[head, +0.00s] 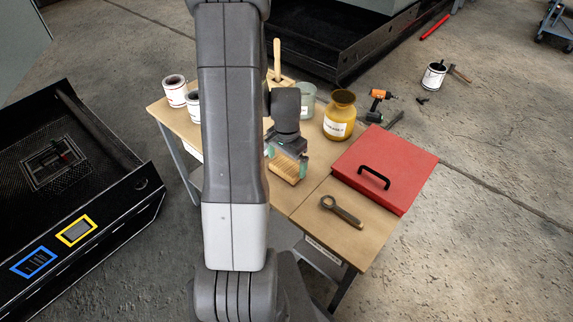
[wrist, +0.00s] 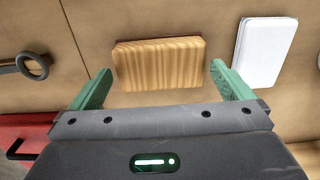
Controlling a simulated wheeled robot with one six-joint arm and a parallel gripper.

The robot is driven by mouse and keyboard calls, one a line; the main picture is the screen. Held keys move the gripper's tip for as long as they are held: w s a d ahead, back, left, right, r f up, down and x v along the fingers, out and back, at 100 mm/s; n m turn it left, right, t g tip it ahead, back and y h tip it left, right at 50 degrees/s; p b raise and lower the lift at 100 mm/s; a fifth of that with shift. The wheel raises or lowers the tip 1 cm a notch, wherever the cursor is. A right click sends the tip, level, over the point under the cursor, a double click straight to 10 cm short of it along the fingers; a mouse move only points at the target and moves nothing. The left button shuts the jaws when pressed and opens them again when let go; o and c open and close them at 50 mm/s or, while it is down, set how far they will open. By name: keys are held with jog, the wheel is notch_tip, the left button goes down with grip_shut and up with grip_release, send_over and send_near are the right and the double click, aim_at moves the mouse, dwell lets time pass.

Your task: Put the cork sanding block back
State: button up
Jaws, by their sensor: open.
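A tan block with a striped, grain-like top (wrist: 158,62), seemingly the cork sanding block, lies flat on the table. It also shows in the head view (head: 284,174), just below my gripper and partly covered by it. My gripper (wrist: 161,80) is open and empty, its green fingers spread wider than the block. In the wrist view the block sits between and slightly past the fingertips, with gaps at both sides. In the head view my gripper (head: 287,155) points down over the table.
A white flat block (wrist: 265,50) lies right of the tan block. A black tray (head: 110,225) stands at left. My arm hides part of the table.

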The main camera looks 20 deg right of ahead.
aim_at(287, 166)
notch_tip(287, 166, up, 10)
jog(key=shift+f, duration=0.25)
dwell(0.3)
